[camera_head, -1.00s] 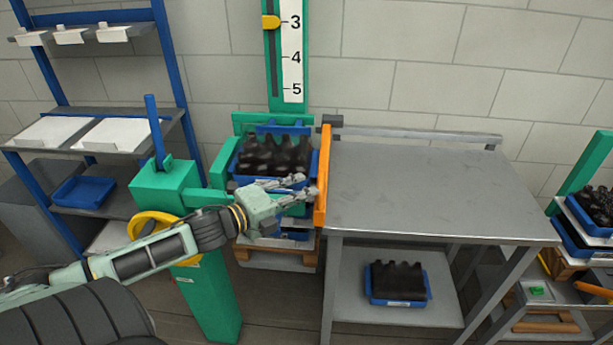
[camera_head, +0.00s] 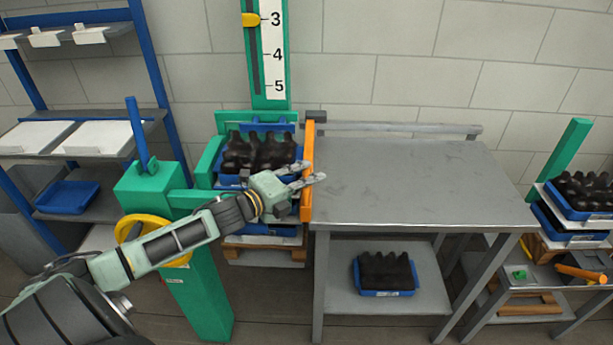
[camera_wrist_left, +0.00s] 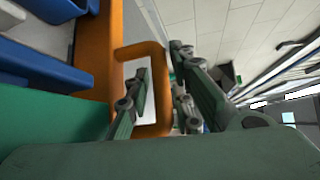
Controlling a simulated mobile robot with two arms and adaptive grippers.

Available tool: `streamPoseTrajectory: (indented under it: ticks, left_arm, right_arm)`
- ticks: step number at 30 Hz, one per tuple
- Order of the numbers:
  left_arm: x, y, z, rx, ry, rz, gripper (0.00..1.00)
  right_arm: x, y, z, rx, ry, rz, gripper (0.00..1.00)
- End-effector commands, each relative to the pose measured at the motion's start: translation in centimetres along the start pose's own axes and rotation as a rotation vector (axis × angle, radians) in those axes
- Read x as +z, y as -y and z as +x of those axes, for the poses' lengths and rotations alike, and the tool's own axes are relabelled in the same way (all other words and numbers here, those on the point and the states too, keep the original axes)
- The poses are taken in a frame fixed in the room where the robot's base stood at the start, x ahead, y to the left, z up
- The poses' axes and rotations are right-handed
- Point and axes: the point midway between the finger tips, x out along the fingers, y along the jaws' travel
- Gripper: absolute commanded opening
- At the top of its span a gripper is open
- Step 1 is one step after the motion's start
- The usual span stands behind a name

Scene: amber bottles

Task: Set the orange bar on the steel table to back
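The orange bar (camera_head: 307,155) stands along the left edge of the steel table (camera_head: 420,175), running front to back. In the left wrist view the orange bar (camera_wrist_left: 97,45) has a loop-shaped handle with a pale opening. My left gripper (camera_head: 308,174) is at the bar, with its fingertips reaching across it toward the table. In the left wrist view the left gripper (camera_wrist_left: 165,95) has its fingers apart, one in front of the loop's opening and one right of the loop. The loop's right side shows between them; contact cannot be told. My right gripper is not in view.
A blue crate of dark bottles (camera_head: 258,155) sits left of the bar. A green post (camera_head: 205,290) with a yellow ring stands near my left arm. The tabletop is clear, with a grey rail (camera_head: 400,127) at the back. Another blue crate (camera_head: 385,275) is on the lower shelf.

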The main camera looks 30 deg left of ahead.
Motion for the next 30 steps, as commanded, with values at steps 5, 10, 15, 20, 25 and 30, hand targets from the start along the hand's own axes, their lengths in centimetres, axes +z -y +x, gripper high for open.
streamPoseTrajectory:
  ticks: [5, 10, 15, 20, 25, 30]
  left_arm:
    - [0.0, 0.05, 0.21, -0.001, 0.0, 0.0, 0.22]
    - [-0.01, 0.03, 0.18, -0.001, 0.0, 0.0, 0.2]
    - [-0.01, 0.02, 0.17, -0.001, 0.0, 0.0, 0.05]
    - [-0.01, 0.0, 0.17, 0.0, 0.0, 0.0, 0.0]
    - [-0.01, -0.02, 0.16, 0.0, 0.0, -0.001, 0.0]
    - [-0.03, -0.04, 0.16, 0.001, 0.0, -0.002, 0.0]
  right_arm:
    - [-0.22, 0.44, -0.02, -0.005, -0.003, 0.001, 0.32]
    - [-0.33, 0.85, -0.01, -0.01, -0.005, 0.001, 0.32]
    - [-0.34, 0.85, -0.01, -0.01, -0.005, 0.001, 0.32]
    - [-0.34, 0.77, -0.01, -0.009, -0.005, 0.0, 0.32]
    - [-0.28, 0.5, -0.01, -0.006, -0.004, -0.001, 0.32]
    - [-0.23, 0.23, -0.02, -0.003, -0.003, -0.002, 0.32]
